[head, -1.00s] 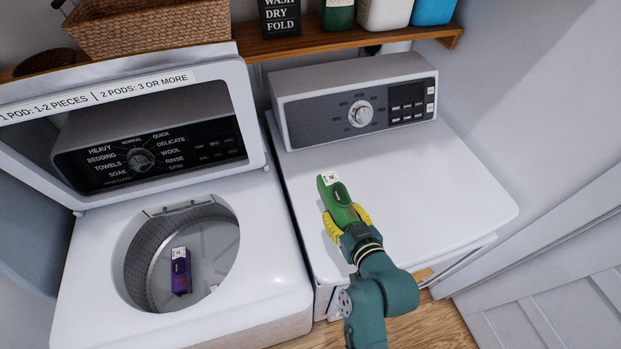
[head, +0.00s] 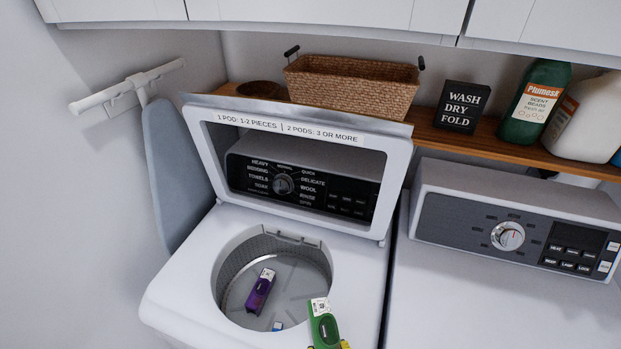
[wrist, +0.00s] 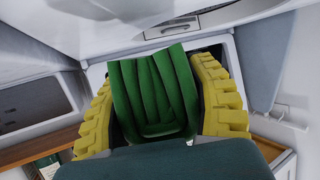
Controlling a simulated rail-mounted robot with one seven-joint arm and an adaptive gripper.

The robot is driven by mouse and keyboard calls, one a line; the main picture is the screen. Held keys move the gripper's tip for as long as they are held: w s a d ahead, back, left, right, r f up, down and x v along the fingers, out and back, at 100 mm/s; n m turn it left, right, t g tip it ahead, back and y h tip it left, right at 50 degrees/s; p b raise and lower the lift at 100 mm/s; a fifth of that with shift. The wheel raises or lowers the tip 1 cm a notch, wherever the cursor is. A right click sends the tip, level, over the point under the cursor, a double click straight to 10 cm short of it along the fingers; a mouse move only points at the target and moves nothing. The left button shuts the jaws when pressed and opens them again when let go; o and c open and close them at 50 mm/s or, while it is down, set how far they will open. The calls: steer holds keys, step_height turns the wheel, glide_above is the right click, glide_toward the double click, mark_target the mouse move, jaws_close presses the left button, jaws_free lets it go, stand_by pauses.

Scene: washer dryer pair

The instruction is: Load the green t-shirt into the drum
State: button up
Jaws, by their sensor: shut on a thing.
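The green t-shirt (head: 323,326) is a folded bundle with a white tag, at the bottom edge of the head view, in front of the washer opening's right rim. In the wrist view my gripper (wrist: 163,105) is shut on the green t-shirt (wrist: 155,90), with a yellow finger on each side. The washer drum (head: 295,275) is open, its lid (head: 290,130) raised. A purple folded item (head: 261,291) with a white tag lies inside, and a small blue and white item (head: 277,326) lies near the drum's front.
The dryer (head: 460,300) stands to the right with a clear top. A shelf (head: 460,137) behind holds a wicker basket (head: 352,88), a black sign (head: 462,107) and bottles (head: 535,105). An ironing board (head: 175,170) hangs at the left wall.

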steer(key=a, duration=0.2)
steer(key=s+a+n+y, duration=0.1)
steer(key=shift+s+a, duration=0.15)
steer(key=shift+a, duration=0.2)
steer(key=shift+a+r+y, duration=0.15)
steer(key=shift+r+y, duration=0.15)
steer(key=shift+r, duration=0.5)
step_height(320, 180, up, 26)
steer(key=s+p, duration=0.2)
steer(key=p, duration=2)
steer(key=shift+r, duration=0.25)
steer(key=w+d+f+m+h+b, duration=0.3)
steer(key=w+d+f+h+b, duration=0.1)
steer(key=d+f+b, duration=1.05)
steer(key=d+f+m+h+b, duration=0.1)
steer(key=d+f+h+b, duration=0.1)
steer(key=d, duration=0.4)
steer(key=d+f+m+h+b, duration=0.2)
steer(key=d+f+b, duration=0.2)
steer(key=d, duration=0.3)
steer(key=shift+s+f+b, duration=0.35)
steer(key=shift+s+b, duration=0.05)
steer(key=shift+b, duration=0.35)
